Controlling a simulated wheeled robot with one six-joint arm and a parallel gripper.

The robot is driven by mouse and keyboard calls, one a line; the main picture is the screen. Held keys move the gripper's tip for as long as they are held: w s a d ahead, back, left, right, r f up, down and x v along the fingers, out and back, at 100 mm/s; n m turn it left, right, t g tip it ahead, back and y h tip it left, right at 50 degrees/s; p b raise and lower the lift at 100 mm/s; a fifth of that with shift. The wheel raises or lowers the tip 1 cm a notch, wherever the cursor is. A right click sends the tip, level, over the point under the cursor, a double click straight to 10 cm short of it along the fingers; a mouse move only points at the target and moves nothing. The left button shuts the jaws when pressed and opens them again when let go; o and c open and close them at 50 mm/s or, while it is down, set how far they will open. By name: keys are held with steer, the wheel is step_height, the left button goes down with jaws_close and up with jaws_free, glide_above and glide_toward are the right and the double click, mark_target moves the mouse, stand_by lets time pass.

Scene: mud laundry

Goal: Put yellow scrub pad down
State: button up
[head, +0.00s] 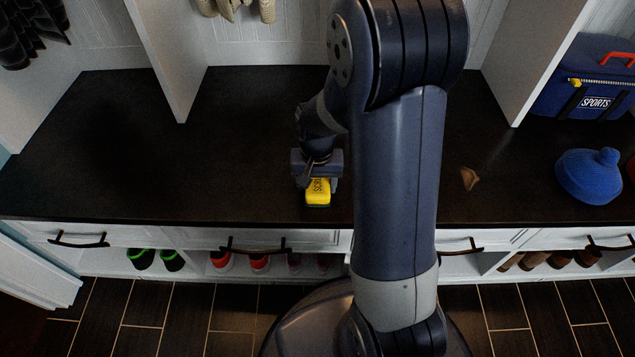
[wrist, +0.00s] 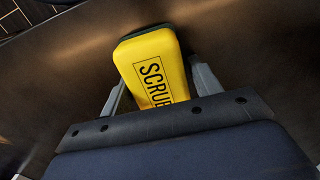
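The yellow scrub pad (head: 318,192) is at the front of the dark bench top (head: 240,120), with its lettered yellow face up. In the wrist view the pad (wrist: 155,65) shows black "SCRUB" lettering and a dark layer along its far edge. My gripper (head: 318,182) has one finger on each side of the pad, and the fingers (wrist: 157,82) look closed against its sides. The near end of the pad is hidden by my gripper's palm. I cannot tell whether the pad touches the bench or hangs just above it.
A brown scrap (head: 469,178), a blue rounded object (head: 589,176) and a blue sports bag (head: 590,85) are on the bench to the right. White dividers (head: 170,55) rise behind. The bench left of my gripper is clear. Shoes (head: 155,260) sit in cubbies below.

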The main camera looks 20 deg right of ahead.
mark_target(318, 182)
steer(key=shift+o, duration=0.6)
steer(key=shift+s+d+f, duration=0.15)
steer(key=shift+f, duration=0.05)
steer(key=shift+r, duration=0.1)
step_height(318, 182, up, 12)
steer(key=p, duration=0.4)
steer(key=shift+r+p, duration=0.25)
steer(key=shift+p, duration=0.05)
step_height(318, 182, down, 13)
steer(key=b, duration=0.5)
step_height(318, 182, up, 3)
steer(key=shift+f+p, duration=0.2)
steer(key=shift+p, duration=0.55)
steer(key=shift+r, duration=0.5)
steer(key=shift+f, duration=0.1)
